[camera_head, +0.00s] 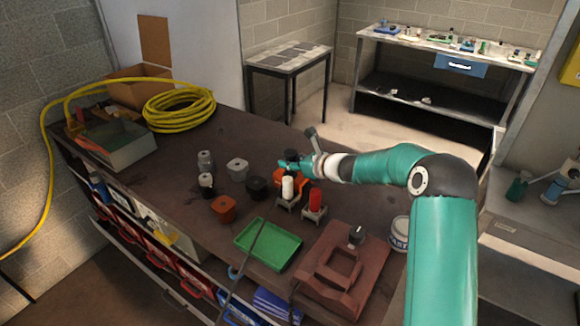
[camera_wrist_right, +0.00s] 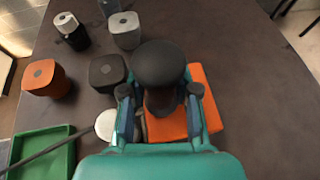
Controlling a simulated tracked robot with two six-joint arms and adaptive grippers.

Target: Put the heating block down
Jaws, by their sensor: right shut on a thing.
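My right gripper (camera_head: 297,165) reaches in from the right over the bench. In the right wrist view my right gripper (camera_wrist_right: 160,92) is shut on the heating block (camera_wrist_right: 160,64), a piece with a dark rounded top and a brownish body. Its dark top (camera_head: 291,155) also shows in the head view. An orange square piece (camera_wrist_right: 209,95) lies below and around it; I cannot tell whether the two are joined or whether they touch the bench. Its orange side (camera_head: 283,180) shows behind a white cylinder (camera_head: 288,187). My left gripper is not in view.
A red cylinder on a stand (camera_head: 315,199), a black block (camera_head: 257,187), an orange block (camera_head: 223,209) and grey blocks stand close by. A green tray (camera_head: 268,245) and a brown mould (camera_head: 335,270) lie in front. The bench (camera_head: 240,130) is clear behind.

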